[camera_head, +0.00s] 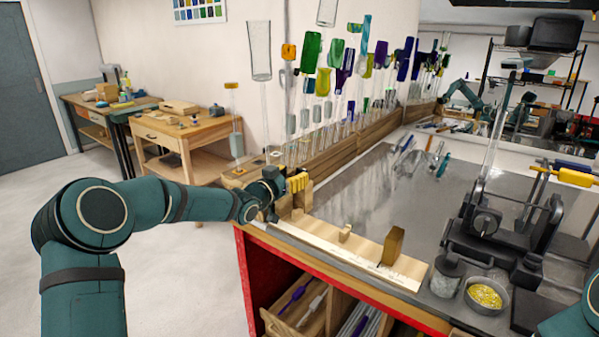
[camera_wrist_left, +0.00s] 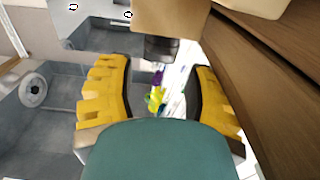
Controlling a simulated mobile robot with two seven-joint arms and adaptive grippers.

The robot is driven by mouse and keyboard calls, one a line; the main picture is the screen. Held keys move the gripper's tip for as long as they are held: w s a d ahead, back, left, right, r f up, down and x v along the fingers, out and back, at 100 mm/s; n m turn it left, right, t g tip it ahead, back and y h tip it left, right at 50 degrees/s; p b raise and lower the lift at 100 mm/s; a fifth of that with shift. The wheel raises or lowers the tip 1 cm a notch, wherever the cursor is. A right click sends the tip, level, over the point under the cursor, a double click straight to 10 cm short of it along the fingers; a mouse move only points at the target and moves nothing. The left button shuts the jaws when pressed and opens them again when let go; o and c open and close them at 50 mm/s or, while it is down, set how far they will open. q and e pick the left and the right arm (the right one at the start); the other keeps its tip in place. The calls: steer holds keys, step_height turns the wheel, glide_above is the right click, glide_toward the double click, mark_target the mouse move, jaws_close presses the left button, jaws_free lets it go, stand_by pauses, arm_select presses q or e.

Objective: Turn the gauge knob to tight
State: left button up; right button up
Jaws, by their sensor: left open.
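My left gripper (camera_head: 297,183) has yellow fingers and is at the far left end of a pale wooden board (camera_head: 340,250), beside an upright wooden block (camera_head: 303,199). In the left wrist view the gripper (camera_wrist_left: 158,70) is open with nothing gripped. A dark, knob-like part (camera_wrist_left: 161,47) lies ahead of the gap between the fingers, under a wooden block (camera_wrist_left: 170,15). I cannot tell if this is the gauge knob, and no tight marking is readable. My right gripper is out of view.
A black machine (camera_head: 490,222), a jar (camera_head: 446,277) and a bowl of yellow bits (camera_head: 484,296) are at right. The grey bench top (camera_head: 385,195) is mostly clear in its middle.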

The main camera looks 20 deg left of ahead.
mark_target(300, 170)
arm_select(q)
steer(key=shift+x, duration=1.55)
steer(key=shift+c, duration=0.4)
steer(key=c, duration=0.8)
